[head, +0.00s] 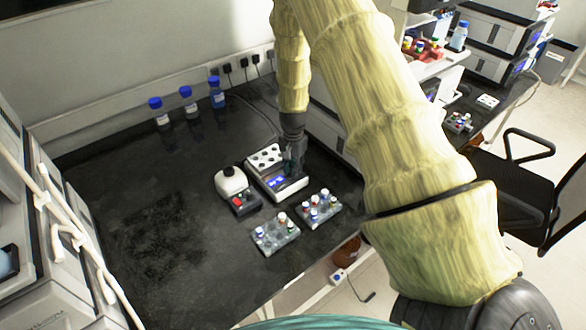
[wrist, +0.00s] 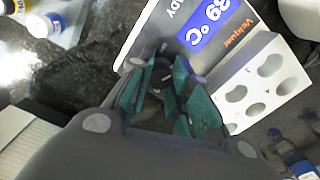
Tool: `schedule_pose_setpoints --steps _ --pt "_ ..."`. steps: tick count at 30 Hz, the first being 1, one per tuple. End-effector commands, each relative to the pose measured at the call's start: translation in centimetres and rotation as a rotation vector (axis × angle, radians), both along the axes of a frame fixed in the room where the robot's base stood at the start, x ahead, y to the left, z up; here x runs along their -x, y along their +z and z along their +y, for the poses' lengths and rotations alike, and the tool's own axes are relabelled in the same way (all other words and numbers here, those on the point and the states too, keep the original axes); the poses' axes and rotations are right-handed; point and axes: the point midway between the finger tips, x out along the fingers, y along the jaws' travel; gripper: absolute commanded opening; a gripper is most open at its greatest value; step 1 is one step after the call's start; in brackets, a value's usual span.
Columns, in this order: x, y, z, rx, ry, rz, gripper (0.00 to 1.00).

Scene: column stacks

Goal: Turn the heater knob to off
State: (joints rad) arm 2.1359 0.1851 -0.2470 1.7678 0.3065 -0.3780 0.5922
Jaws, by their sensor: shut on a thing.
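The heater (head: 290,186) is a white block unit on the black bench, with a top of round wells and a blue display. In the wrist view the heater (wrist: 150,30) shows its display reading 39 °C, with a word like "Ready" beside it. My gripper (head: 292,168) reaches down at the heater's right front. In the wrist view my gripper's green-padded fingers (wrist: 168,80) are shut around the dark heater knob (wrist: 161,74) at the panel's edge. The fingers hide most of the knob, so its pointer setting cannot be read.
A white-topped device with a red button (head: 238,201) stands left of the heater. Two tube racks (head: 275,235) (head: 318,209) sit in front, near the bench edge. Several blue-capped bottles (head: 188,101) stand along the wall. The bench at left is clear.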

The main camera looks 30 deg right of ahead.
Motion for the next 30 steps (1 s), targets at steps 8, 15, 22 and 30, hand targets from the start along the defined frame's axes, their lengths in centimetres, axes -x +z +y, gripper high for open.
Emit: schedule_pose_setpoints --steps 8,15,22,30 --pt "-0.19 0.06 -0.18 0.002 0.259 -0.004 0.00" --pt "-0.20 0.09 -0.20 0.003 0.487 -0.005 0.00" --pt "-0.23 0.14 -0.20 0.004 0.693 -0.005 0.00" --pt "-0.24 0.15 -0.17 0.004 0.875 -0.005 0.00"
